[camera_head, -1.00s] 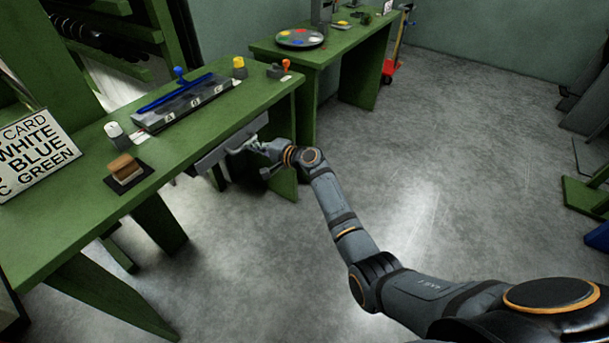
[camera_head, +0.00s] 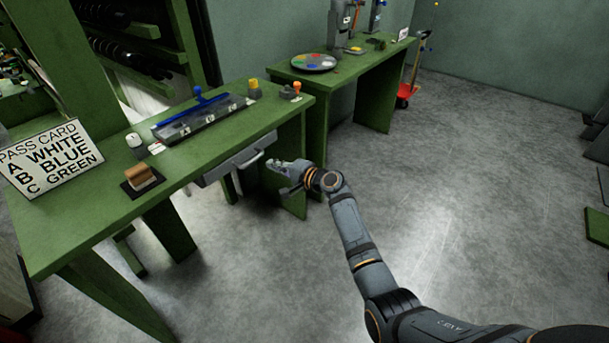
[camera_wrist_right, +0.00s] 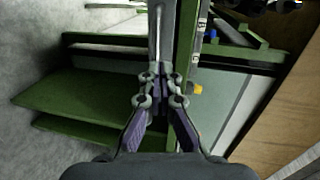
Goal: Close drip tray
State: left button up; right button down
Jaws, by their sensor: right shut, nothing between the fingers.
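The drip tray (camera_head: 222,170) is a grey drawer-like tray with a pale bar handle, under the front edge of the near green bench in the head view. Its front sits close below the bench edge; I cannot tell whether it is fully flush. My right gripper (camera_head: 277,164) is shut and empty, just right of the tray's handle, with a small gap between them. In the right wrist view, the same gripper's fingers (camera_wrist_right: 161,40) are together with nothing between them. My left gripper is not in view.
The green bench (camera_head: 90,225) holds a pass card sign (camera_head: 50,158), a wooden-topped block (camera_head: 140,175), and a long dark tray with a blue handle (camera_head: 198,100). A second bench (camera_head: 350,62) stands behind.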

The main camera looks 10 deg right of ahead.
jog(key=v, duration=0.7)
jog(key=s+d+f+n+g+h+p, duration=0.1)
jog(key=s+d+f+g+h+p, duration=0.15)
jog(key=s+f, duration=0.55)
jog(key=s+d+f+n+g+h+p, duration=0.1)
jog(key=s+d+f+h+p, duration=0.2)
jog(key=f, duration=1)
jog(key=s+d+f+n+g+h+p, duration=0.1)
jog(key=s+d+f+g+h+p, duration=0.1)
jog(key=s+d+f, duration=0.6)
pick_arm(q)
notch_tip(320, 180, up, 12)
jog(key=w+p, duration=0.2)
jog(key=p, duration=0.2)
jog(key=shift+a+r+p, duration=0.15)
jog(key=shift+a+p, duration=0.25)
pick_arm(e)
jog(key=s+f+n+g+h, duration=0.1)
jog(key=s+f, duration=0.3)
jog(key=s, duration=0.7)
jog(key=s+d+f+n+g+h, duration=0.1)
jog(key=s+f+n, duration=0.3)
jog(key=s, duration=0.8)
jog(key=s+d+f+n+g+h, duration=0.1)
jog(key=s+f, duration=0.4)
jog(key=s, duration=0.7)
jog(key=shift+s+d+f+n+g, duration=0.25)
jog(key=shift+n+g, duration=0.55)
jog(key=shift+g, duration=0.45)
